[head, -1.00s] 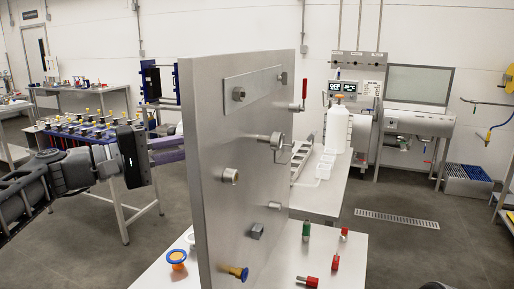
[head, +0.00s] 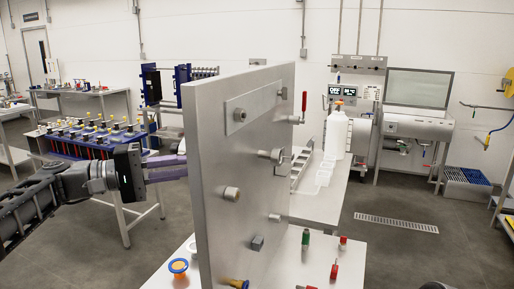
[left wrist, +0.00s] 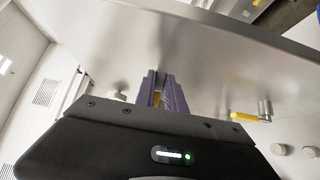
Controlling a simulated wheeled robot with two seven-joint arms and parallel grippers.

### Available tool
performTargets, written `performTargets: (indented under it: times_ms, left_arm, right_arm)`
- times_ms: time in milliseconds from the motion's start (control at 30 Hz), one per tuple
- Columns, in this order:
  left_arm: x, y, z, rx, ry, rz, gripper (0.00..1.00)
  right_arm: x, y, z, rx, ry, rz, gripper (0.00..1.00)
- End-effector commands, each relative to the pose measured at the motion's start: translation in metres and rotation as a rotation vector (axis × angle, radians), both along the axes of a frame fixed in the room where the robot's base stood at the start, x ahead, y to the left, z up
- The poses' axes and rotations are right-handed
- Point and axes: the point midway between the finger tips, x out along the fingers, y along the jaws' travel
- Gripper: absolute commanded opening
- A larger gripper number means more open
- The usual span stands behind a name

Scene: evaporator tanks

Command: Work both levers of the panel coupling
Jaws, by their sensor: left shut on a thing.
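The grey metal panel (head: 225,150) stands upright in the middle of the head view. On its right-hand face are a red-handled lever (head: 304,102) near the top edge and a metal coupling-like fitting (head: 279,156) at mid height. My left gripper (left wrist: 158,88) reaches the panel's left-hand side; its purple fingers also show in the head view (head: 168,167), with their tips hidden behind the panel. In the left wrist view they are shut on a yellow-orange piece, perhaps a lever handle, mostly covered. Another yellow lever (left wrist: 245,117) sits to their right. My right gripper is not in view.
A blue-and-orange ring piece (head: 178,266) lies at the panel's foot on the left. Red and green handled parts (head: 305,238) stand on the white tabletop (head: 350,270) to the right. A white bottle (head: 336,132) stands farther back. A blue rack bench (head: 95,140) is behind my left arm.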

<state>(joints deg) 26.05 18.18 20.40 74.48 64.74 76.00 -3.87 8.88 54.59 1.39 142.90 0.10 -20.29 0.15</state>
Motion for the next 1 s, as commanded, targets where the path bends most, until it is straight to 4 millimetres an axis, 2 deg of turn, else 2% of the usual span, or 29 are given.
performTargets:
  times_ms: [33, 100, 167, 367, 833, 867, 1000]
  left_arm:
    - [0.001, 0.002, 0.001, 0.004, 0.007, -0.019, 0.00]
    - [0.000, 0.004, 0.001, 0.002, 0.008, -0.049, 0.00]
    - [0.001, 0.003, -0.004, 0.004, 0.012, -0.076, 0.00]
    - [-0.001, 0.006, -0.004, 0.001, 0.009, -0.133, 0.00]
    - [-0.002, 0.007, -0.004, 0.005, 0.006, -0.137, 0.00]
    - [-0.002, 0.007, -0.004, 0.005, 0.006, -0.137, 0.16]
    - [-0.002, 0.007, -0.003, 0.004, 0.005, -0.136, 0.27]
  right_arm:
    - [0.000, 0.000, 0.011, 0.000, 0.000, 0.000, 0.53]
    - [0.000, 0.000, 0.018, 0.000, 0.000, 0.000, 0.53]
    - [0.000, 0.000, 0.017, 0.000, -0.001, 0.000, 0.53]
    - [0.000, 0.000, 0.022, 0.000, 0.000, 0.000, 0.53]
    - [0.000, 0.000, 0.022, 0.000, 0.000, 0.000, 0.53]
    - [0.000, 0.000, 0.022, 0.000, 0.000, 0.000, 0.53]
    - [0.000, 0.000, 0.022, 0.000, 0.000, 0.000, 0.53]
